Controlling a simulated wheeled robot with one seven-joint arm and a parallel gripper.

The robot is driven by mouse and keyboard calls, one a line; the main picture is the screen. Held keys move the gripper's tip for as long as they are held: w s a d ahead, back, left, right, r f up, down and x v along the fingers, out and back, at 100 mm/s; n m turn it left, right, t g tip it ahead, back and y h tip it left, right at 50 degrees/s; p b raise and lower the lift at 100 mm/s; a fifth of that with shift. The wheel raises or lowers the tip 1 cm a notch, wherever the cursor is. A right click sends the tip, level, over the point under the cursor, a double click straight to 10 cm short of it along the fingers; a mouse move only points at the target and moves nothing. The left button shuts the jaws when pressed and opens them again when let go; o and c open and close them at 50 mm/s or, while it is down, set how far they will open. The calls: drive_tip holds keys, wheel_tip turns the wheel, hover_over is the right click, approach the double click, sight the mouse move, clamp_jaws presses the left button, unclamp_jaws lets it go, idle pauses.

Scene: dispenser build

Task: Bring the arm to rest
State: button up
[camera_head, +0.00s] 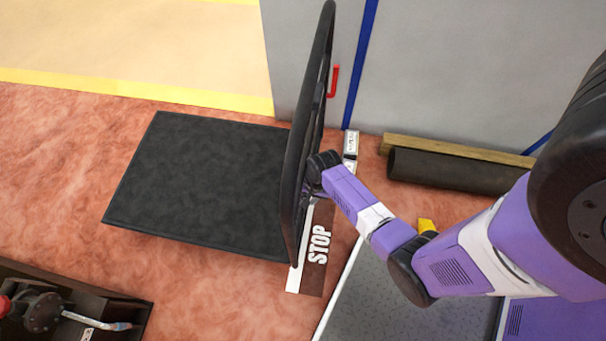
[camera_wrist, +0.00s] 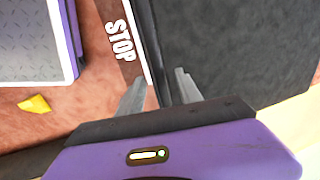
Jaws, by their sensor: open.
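My purple arm reaches in from the right in the head view. Its end meets a tall, thin black panel (camera_head: 305,130), seen nearly edge-on and upright, which hides my fingers there. In the wrist view my gripper (camera_wrist: 159,76) is open, with its two grey fingers apart. A dark strip runs down between the fingers, and a dark surface fills the right side. I cannot tell whether the fingers touch the strip.
A black mat (camera_head: 200,180) lies on the reddish floor left of the panel. A STOP board (camera_head: 318,245) lies beside it. A dark roll (camera_head: 455,171) and wooden beam (camera_head: 460,150) lie along the grey wall (camera_head: 480,65). A dark box (camera_head: 110,310) is at lower left.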

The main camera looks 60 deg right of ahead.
drive_tip(key=shift+s+r, duration=0.2)
drive_tip(key=shift+r, duration=0.75)
drive_tip(key=shift+s, duration=0.1)
drive_tip(key=s+a+r+n+t+h+p, duration=0.1)
drive_tip(key=s+a+r+n+t, duration=0.25)
drive_tip(key=r, duration=0.25)
drive_tip(key=s+a+r+n+t+h+p, duration=0.2)
drive_tip(key=s+r+n, duration=0.15)
drive_tip(key=r, duration=0.25)
drive_tip(key=s+a+r+n+t, duration=0.2)
drive_tip(key=a+r, duration=0.1)
drive_tip(key=r, duration=0.8)
drive_tip(key=s+a+r+n+t+y+p, duration=0.1)
drive_tip(key=s+a+r+n+t, duration=0.1)
drive_tip(key=r, duration=0.9)
drive_tip(key=s+a+r+n+t+y+p, duration=0.1)
drive_tip(key=a+r, duration=0.4)
drive_tip(key=r, duration=0.6)
drive_tip(key=s+n+t, duration=0.1)
drive_tip(key=n+t, duration=0.1)
drive_tip(key=shift+s+a+r+n, duration=0.15)
drive_tip(key=shift+a+r+n, duration=0.05)
drive_tip(key=shift+r+n, duration=0.1)
drive_tip(key=shift+f, duration=0.1)
